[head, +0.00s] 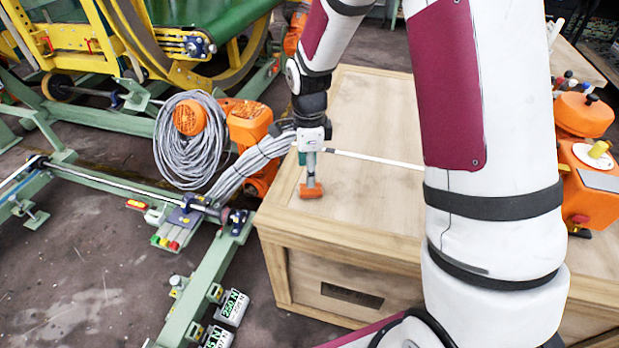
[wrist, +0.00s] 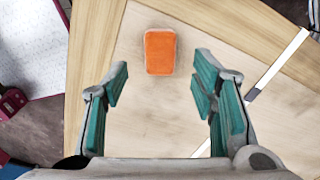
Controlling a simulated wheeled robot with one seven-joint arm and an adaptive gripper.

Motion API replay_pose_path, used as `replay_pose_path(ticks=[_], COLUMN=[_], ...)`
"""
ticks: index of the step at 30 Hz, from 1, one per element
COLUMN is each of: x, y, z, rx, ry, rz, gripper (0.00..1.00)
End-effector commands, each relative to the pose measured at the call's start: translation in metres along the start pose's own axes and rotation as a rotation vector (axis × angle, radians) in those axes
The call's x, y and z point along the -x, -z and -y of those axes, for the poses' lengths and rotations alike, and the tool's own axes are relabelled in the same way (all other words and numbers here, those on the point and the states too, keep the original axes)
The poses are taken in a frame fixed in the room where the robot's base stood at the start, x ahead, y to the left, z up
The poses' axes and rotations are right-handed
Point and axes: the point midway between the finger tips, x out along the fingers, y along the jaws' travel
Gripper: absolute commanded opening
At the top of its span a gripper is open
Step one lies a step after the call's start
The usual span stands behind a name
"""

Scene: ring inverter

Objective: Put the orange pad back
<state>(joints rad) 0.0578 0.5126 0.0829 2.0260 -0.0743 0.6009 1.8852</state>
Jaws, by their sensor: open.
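The orange pad (head: 311,191) lies flat on the top of the wooden crate (head: 370,200), near its front left corner. In the wrist view the pad (wrist: 160,52) is a small rounded orange block on pale wood, beyond the fingertips and roughly centred between them. My gripper (head: 311,170) points down over the crate right at the pad. In the wrist view my gripper (wrist: 160,84) has its two teal-lined fingers spread wide with nothing between them. I cannot tell the exact height of the fingertips above the pad.
A thin white strip (head: 375,159) lies on the crate to the right of my gripper. Grey cable coils (head: 190,150) and an orange motor (head: 250,125) stand left of the crate. Orange equipment (head: 590,180) is at the right. The crate top around the pad is mostly clear.

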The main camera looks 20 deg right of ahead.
Motion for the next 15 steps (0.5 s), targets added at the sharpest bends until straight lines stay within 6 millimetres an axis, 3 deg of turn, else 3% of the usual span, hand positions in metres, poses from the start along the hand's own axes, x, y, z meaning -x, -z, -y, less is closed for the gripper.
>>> replay_pose_path(ticks=[1,6,15], x=[0.014,0.045,0.068], y=[0.000,0.000,0.000], z=[0.001,0.001,0.000], rx=[0.002,0.001,0.001], ry=[0.005,0.004,0.000], rz=[0.000,0.000,0.000], gripper=[0.53,0.53,0.53])
